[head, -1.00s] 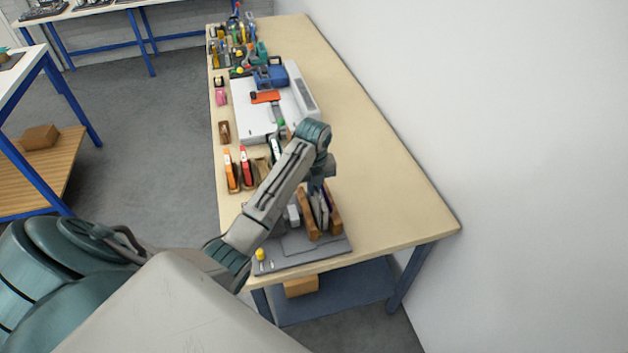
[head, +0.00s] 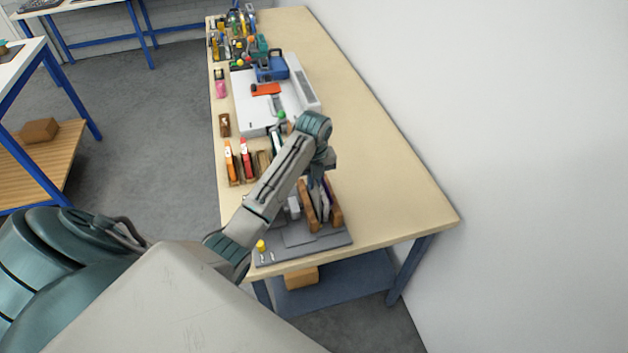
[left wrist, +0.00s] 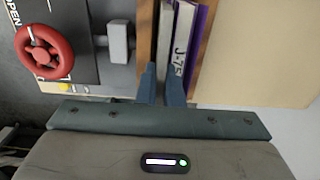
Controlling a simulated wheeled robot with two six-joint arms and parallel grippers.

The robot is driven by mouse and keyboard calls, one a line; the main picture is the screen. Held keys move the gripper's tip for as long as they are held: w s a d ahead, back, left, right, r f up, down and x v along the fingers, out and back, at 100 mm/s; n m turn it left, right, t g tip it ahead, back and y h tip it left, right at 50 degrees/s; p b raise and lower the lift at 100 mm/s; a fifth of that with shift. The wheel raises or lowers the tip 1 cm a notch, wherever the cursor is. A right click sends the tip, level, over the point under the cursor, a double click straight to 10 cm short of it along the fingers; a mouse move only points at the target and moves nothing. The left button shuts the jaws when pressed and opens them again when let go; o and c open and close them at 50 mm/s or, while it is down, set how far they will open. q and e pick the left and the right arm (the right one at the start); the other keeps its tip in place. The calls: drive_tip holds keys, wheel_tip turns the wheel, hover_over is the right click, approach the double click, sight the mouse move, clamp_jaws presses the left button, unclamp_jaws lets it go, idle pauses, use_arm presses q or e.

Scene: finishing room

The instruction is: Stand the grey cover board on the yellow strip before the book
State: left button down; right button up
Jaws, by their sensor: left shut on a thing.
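My left gripper (head: 318,180) reaches down from above into the wooden-sided press at the near end of the bench. In the left wrist view its two blue fingers (left wrist: 162,86) are shut on a thin upright grey board (left wrist: 164,42), which stands between the wooden boards. Right beside it is the book (left wrist: 183,45), with a pale spine marked "J-75" and a purple edge. Wooden boards (head: 336,208) flank them. Whether the grey board's lower edge touches anything is hidden. I cannot make out the yellow strip. My right gripper is not in view.
The press stands on a grey base (head: 300,248) with a yellow knob (head: 261,245). A red handwheel (left wrist: 44,52) is at left in the wrist view. Orange and red items (head: 238,160) and a white machine (head: 255,110) lie farther along. The bench's right side is clear.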

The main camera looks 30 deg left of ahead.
use_arm(q)
drive_tip(key=shift+f, duration=0.6)
idle(0.4)
drive_tip(key=c, duration=1.8)
unclamp_jaws()
drive_tip(key=shift+c, duration=0.2)
